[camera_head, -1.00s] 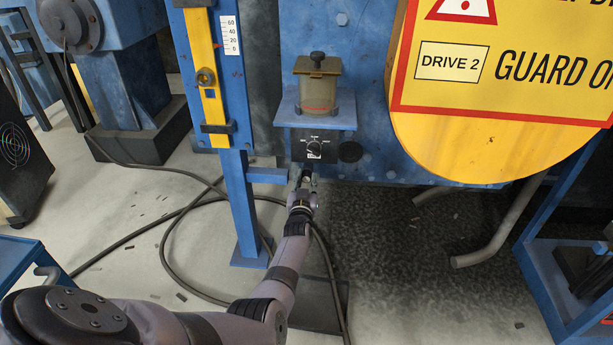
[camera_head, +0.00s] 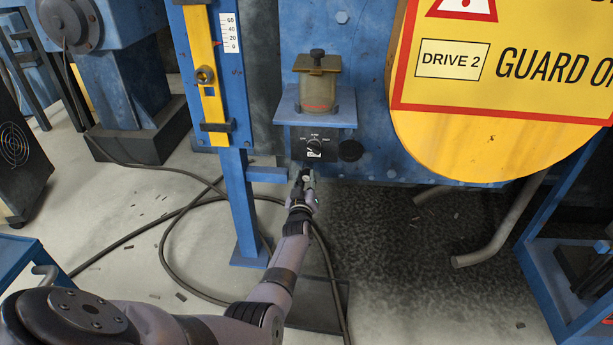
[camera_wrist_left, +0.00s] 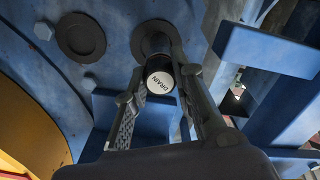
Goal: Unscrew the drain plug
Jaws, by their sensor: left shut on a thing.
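My left gripper (camera_head: 304,177) is below the small control box in the head view. In the left wrist view its two fingers lie on either side of the plug, and it is shut on the plug. In the head view the fingers mostly hide the plug. My right gripper is not in view.
The control box with a knob (camera_head: 314,145) sits under a blue shelf carrying a cup-like reservoir (camera_head: 318,92). A blue post (camera_head: 240,200) stands left of my forearm. A yellow guard (camera_head: 480,150) is at the right. Cables (camera_head: 165,240) loop over the floor.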

